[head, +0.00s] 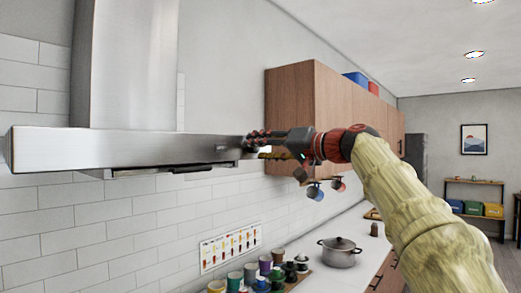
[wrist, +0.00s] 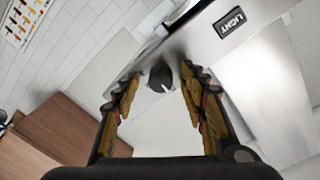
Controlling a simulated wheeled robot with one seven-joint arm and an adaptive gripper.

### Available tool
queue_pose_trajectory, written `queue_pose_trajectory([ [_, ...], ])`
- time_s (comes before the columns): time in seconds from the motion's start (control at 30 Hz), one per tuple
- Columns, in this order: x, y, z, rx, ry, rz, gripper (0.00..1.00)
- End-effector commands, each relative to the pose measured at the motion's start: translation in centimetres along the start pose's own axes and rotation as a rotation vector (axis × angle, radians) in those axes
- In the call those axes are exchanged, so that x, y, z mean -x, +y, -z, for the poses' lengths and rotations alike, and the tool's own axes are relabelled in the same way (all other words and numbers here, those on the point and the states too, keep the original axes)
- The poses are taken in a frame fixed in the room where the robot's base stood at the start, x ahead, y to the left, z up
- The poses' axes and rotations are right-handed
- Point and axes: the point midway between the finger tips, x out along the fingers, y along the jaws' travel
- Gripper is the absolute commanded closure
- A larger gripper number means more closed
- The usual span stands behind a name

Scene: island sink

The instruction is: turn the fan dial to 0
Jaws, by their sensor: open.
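The range hood (head: 110,148) is a steel canopy with a tall chimney on the tiled wall at left. My gripper (head: 256,146) is at the hood's right end, jaws apart. In the wrist view, a round black dial (wrist: 160,76) with a pale pointer mark lies between the tips of my open gripper (wrist: 160,92). The fingers appear on either side of it, not closed on it. The dial is not clear in the head view. A black LIGHT label (wrist: 230,23) is on the steel near it. No number or fan label is readable.
A wooden wall cabinet (head: 292,108) stands just behind and right of my gripper. Mugs (head: 316,192) hang below it. On the counter are a lidded pot (head: 339,252) and several coloured cups (head: 250,274). The air in front of the hood is free.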

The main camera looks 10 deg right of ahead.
Motion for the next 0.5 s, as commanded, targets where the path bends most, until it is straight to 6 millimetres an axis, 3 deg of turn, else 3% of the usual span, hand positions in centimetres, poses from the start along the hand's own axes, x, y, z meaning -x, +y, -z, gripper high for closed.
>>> queue_pose_trajectory([
  [0.17,1.2,0.0,0.1,0.000,0.001,-0.002,0.57],
  [0.5,7.8,0.1,0.1,0.001,0.002,-0.004,0.57],
])
